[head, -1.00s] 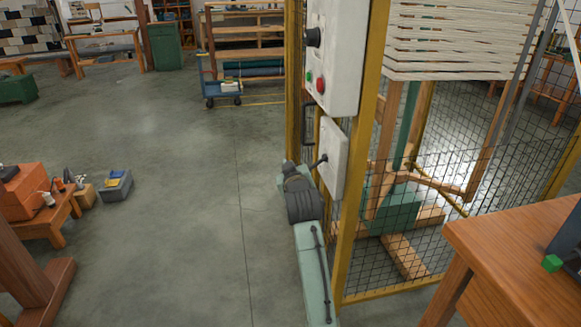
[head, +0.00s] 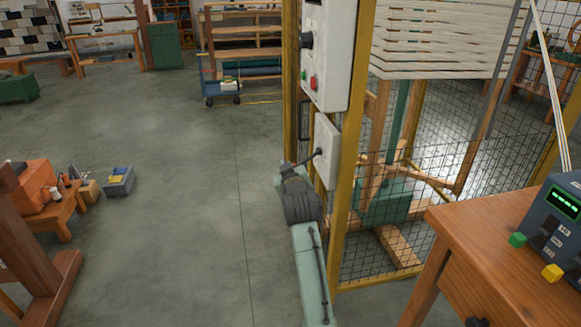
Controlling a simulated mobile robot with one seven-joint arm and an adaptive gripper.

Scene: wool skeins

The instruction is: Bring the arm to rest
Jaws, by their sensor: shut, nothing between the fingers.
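My pale green arm rises from the bottom of the head view, with a dark ribbed wrist near its far end. My gripper (head: 288,168) is the small dark end beyond the wrist, seen from behind. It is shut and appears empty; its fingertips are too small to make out. In the picture it lies just left of the yellow post of a mesh cage and near a small white box (head: 326,150) with a black lever (head: 317,154). I cannot tell whether they touch.
A control panel (head: 328,55) hangs on the yellow-framed cage (head: 355,150) at right. A wooden table (head: 470,235) with a counter box (head: 553,222) stands at lower right. A low bench (head: 58,212) and grey bin (head: 119,182) are at left. The middle floor is clear.

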